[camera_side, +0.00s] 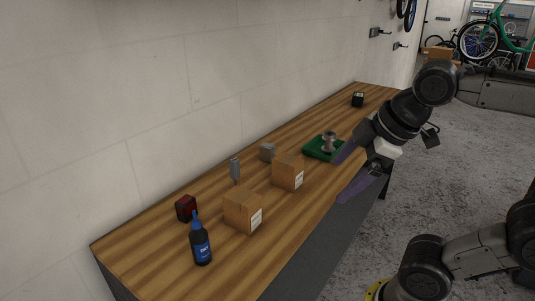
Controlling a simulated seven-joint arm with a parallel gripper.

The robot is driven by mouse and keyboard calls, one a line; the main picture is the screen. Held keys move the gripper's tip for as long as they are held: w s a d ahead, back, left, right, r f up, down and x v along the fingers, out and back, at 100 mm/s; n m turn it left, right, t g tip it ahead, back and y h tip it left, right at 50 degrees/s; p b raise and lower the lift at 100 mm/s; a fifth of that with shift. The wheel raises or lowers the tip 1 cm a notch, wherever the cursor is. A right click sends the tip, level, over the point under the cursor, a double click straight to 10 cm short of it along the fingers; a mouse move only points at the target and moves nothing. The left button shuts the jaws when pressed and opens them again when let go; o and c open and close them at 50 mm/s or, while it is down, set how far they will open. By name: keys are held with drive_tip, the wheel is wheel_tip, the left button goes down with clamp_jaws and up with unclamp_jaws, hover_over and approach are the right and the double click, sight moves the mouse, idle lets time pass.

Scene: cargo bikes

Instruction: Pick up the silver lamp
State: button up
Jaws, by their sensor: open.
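I cannot tell for sure which item is the silver lamp. A small silver-grey upright piece (235,168) stands on the wooden bench behind the cardboard boxes. A squat grey piece (267,152) sits to its right. A silver spool-shaped piece (328,143) stands on a green tray (315,151) farther along the bench. My gripper (339,179) has long purple fingers, spread apart and empty. It is at the bench's right edge, close to the green tray and right of the nearer silver-grey pieces.
Two cardboard boxes (243,211) (288,172) stand mid-bench. A dark bottle with a blue nozzle (201,245) and a dark red block (185,208) are at the near end. A black block (358,99) is at the far end. A pale wall (150,100) runs behind the bench.

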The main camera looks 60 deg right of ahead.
drive_tip(key=w+d+r+n+h, duration=0.1)
drive_tip(key=w+d+r+n, duration=0.25)
drive_tip(key=w+r, duration=0.3)
drive_tip(key=w+d+r+n+h, duration=0.1)
drive_tip(key=w+d+r+n, duration=0.1)
drive_tip(key=w+r+n, duration=0.45)
drive_tip(key=n+g+h, duration=0.2)
drive_tip(key=n+g, duration=0.1)
drive_tip(key=g, duration=0.1)
hover_over(266, 146)
drive_tip(key=a, duration=0.8)
wheel_tip(266, 146, down, 13)
drive_tip(key=shift+m+g, duration=0.3)
drive_tip(key=shift+g, duration=0.5)
drive_tip(key=x, duration=1.7)
drive_tip(key=shift+s+d+f, duration=0.1)
drive_tip(key=shift+f, duration=0.05)
drive_tip(key=shift+s+x, duration=0.15)
drive_tip(key=shift+x, duration=1.3)
drive_tip(key=shift+s+x, duration=0.15)
drive_tip(key=shift+x, duration=1.25)
